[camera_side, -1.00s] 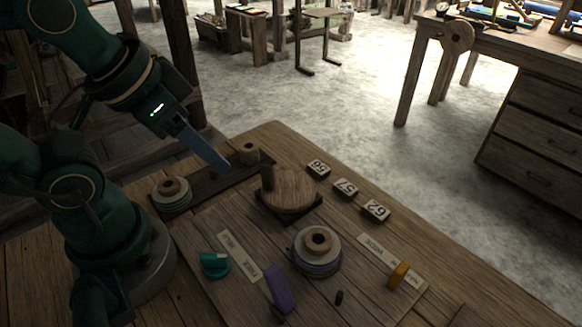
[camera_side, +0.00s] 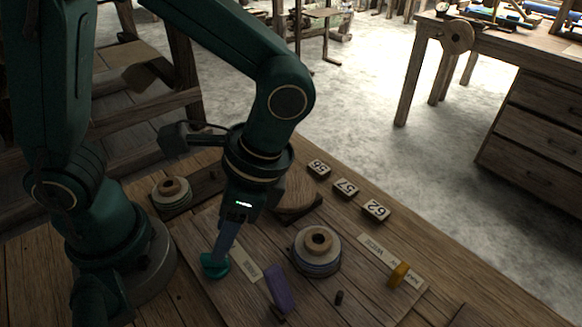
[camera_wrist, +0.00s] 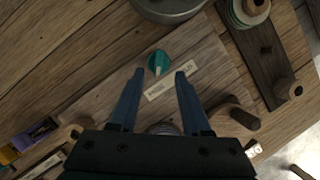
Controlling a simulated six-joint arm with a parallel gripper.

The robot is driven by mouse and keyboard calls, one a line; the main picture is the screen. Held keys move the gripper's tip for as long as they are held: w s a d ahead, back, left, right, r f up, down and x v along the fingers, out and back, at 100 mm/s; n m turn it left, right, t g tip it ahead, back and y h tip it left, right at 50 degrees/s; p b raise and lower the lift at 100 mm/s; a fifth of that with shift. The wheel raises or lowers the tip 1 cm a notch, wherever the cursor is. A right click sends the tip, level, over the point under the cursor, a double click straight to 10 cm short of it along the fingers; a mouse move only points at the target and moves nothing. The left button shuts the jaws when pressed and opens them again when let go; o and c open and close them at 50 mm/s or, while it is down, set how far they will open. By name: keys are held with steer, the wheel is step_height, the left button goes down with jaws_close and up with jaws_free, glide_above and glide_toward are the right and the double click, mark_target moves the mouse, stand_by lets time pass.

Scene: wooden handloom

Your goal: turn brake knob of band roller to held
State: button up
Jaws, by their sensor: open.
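A teal knob (camera_side: 213,266) sits on the wooden board near my base, beside a pale label strip (camera_side: 245,259) whose lettering is too small to read surely. In the wrist view the teal knob (camera_wrist: 158,62) has a light pointer mark, and the label strip (camera_wrist: 170,82) lies just below it. My gripper (camera_side: 219,252) points down at the knob in the side view, its fingers partly covering it. In the wrist view my gripper (camera_wrist: 160,73) is open, with the knob centred between the fingertips and slightly beyond them. Contact cannot be told.
A purple block (camera_side: 281,289) and a spool (camera_side: 317,250) stand to the right of the knob. An orange knob (camera_side: 399,274) sits beside another label strip (camera_side: 375,254). A second spool (camera_side: 171,194) is behind. Number tiles (camera_side: 346,188) lie along the far edge.

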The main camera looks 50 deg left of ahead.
steer(key=shift+x, duration=2.6)
steer(key=shift+s, duration=0.1)
jaws_close()
